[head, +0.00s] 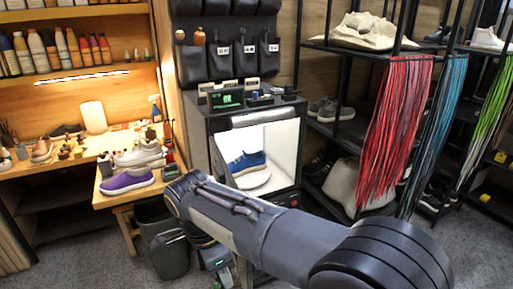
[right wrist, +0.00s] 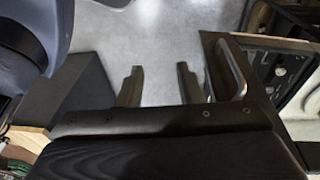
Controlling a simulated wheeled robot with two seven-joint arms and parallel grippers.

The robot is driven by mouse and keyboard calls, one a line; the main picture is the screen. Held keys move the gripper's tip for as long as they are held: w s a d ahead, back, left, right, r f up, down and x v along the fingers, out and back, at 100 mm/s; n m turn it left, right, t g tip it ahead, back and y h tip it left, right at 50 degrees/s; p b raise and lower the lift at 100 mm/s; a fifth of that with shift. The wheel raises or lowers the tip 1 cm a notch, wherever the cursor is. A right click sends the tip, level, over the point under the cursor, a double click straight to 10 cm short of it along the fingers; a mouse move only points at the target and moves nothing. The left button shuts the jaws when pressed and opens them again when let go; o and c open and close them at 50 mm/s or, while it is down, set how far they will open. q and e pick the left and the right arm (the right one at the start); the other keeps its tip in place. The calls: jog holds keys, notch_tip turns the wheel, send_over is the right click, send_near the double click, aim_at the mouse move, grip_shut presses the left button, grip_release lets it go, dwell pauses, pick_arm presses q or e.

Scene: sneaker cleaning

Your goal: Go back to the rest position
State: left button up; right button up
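My right arm (head: 270,230) reaches from the lower right to the middle of the head view and hides part of what is behind it. In the right wrist view my right gripper (right wrist: 159,84) has its two fingers apart with nothing between them, over grey floor. My left gripper is not in view. A blue sneaker (head: 246,162) sits on a white round stand inside a lit white box (head: 284,143), apart from my arm. A purple sneaker (head: 127,181) and a whitish sneaker (head: 139,154) are on the wooden table at left.
A dark bin (head: 170,256) stands below the wooden table (head: 122,197). A metal rack (head: 345,128) with shoes and hanging red laces (head: 397,130) is at right. Bottles (head: 55,50) line a shelf at upper left. Grey floor (head: 85,268) is clear at lower left.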

jog(key=s+d+r+n+y, duration=0.2)
jog(key=d+n+y, duration=0.1)
jog(key=d, duration=0.7)
jog(key=s+d+r+n+y, duration=0.1)
jog(key=s+d+n+y, duration=0.15)
jog(key=d, duration=0.85)
jog(key=s+d+f+n+t, duration=0.4)
jog(key=s+d, duration=0.3)
jog(key=s, duration=0.4)
jog(key=shift+s+n+t, duration=0.15)
jog(key=shift+n+t, duration=0.6)
jog(key=shift+t, duration=0.15)
